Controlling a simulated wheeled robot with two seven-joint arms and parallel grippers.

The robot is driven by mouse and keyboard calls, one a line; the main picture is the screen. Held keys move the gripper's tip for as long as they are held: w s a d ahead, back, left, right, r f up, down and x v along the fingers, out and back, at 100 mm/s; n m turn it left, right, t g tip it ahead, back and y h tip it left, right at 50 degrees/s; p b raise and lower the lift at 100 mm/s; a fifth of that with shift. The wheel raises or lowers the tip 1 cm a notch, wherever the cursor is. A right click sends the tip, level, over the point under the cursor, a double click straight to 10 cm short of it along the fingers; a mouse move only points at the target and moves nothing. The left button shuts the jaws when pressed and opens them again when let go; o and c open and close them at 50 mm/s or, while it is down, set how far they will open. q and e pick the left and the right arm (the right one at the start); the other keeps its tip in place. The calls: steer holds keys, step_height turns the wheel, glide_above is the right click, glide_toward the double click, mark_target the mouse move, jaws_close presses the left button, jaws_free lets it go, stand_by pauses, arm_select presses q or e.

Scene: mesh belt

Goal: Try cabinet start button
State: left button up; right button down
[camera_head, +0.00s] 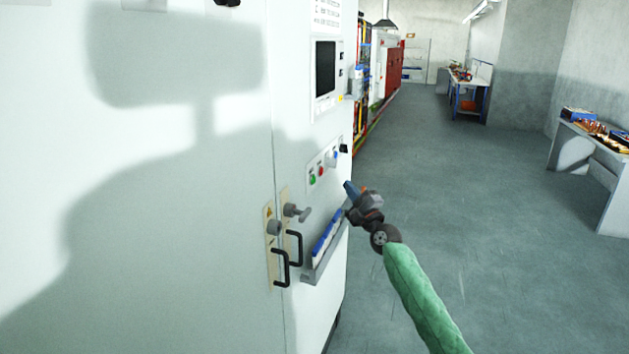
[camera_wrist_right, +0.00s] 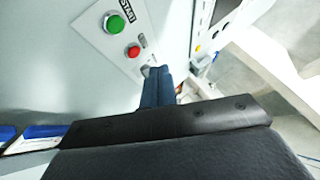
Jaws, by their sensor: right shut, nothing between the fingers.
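The white cabinet (camera_head: 190,180) fills the left of the head view. Its button panel (camera_head: 323,165) has a green start button (camera_head: 312,180) at the left and a red button (camera_head: 321,171) beside it. In the right wrist view the green button (camera_wrist_right: 116,24) sits by a START label, with the red button (camera_wrist_right: 134,51) below it. My right gripper (camera_head: 349,188) is shut and empty, just right of and below the panel. Its blue fingers (camera_wrist_right: 156,82) point at the cabinet, apart from the green button. My left gripper is not in view.
A tray with blue-edged items (camera_head: 325,240) hangs below the panel. A dark screen (camera_head: 325,68) is above. The floor (camera_head: 440,170) to the right is clear, with workbenches (camera_head: 590,140) beyond.

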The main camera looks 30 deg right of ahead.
mark_target(313, 180)
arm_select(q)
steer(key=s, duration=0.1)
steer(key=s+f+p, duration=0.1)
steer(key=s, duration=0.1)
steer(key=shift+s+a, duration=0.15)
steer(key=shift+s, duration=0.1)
arm_select(e)
steer(key=w+a, duration=0.5)
steer(key=shift+w, duration=0.4)
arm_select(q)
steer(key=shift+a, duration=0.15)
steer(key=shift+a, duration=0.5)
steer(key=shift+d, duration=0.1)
